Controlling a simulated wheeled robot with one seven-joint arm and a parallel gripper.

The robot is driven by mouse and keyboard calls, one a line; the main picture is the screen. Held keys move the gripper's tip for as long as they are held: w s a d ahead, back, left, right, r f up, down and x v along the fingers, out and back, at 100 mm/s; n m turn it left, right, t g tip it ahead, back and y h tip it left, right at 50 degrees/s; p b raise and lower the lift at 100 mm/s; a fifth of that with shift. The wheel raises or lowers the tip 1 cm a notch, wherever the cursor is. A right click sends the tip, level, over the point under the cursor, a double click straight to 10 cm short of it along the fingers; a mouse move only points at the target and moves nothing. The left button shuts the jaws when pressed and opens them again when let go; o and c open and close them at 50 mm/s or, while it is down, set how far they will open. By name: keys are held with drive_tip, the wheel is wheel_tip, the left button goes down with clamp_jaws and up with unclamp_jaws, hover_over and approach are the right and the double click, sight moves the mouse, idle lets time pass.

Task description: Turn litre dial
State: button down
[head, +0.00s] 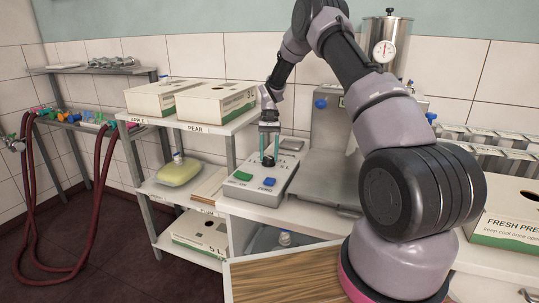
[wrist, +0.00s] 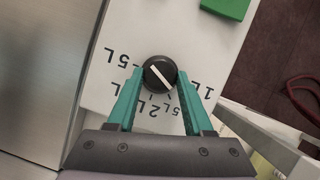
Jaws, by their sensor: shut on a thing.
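The litre dial is a round black knob (wrist: 160,73) with a white line across its top, seen in the wrist view. The line slants from upper left to lower right. Litre marks, upside down in this view, stand around it, with a 5L at left, a 2L below and others partly hidden by the fingers. My gripper (wrist: 160,80) is shut on the dial, one teal finger on each side. In the head view my gripper (head: 269,144) points down onto the grey control panel (head: 252,192), and the dial (head: 268,161) shows just under its fingertips.
A green button (head: 243,175) and a blue button (head: 269,182) sit on the panel's front. A metal filling machine (head: 328,145) stands right of it. Shelves with PEAR and APPLE boxes (head: 215,102) are at left. Red hoses (head: 95,200) hang farther left.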

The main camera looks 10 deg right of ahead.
drive_tip(key=n, duration=0.2)
drive_tip(key=n+h, duration=0.1)
drive_tip(key=n, duration=0.1)
drive_tip(key=n+h, duration=0.1)
drive_tip(key=shift+a+n, duration=0.25)
drive_tip(key=shift+n, duration=0.15)
idle(0.3)
drive_tip(key=shift+c, duration=1.5)
unclamp_jaws()
drive_tip(key=shift+r, duration=0.1)
drive_tip(key=v, duration=1)
drive_tip(key=shift+w+a+r, duration=0.2)
drive_tip(key=shift+r, duration=0.05)
drive_tip(key=shift+r, duration=0.1)
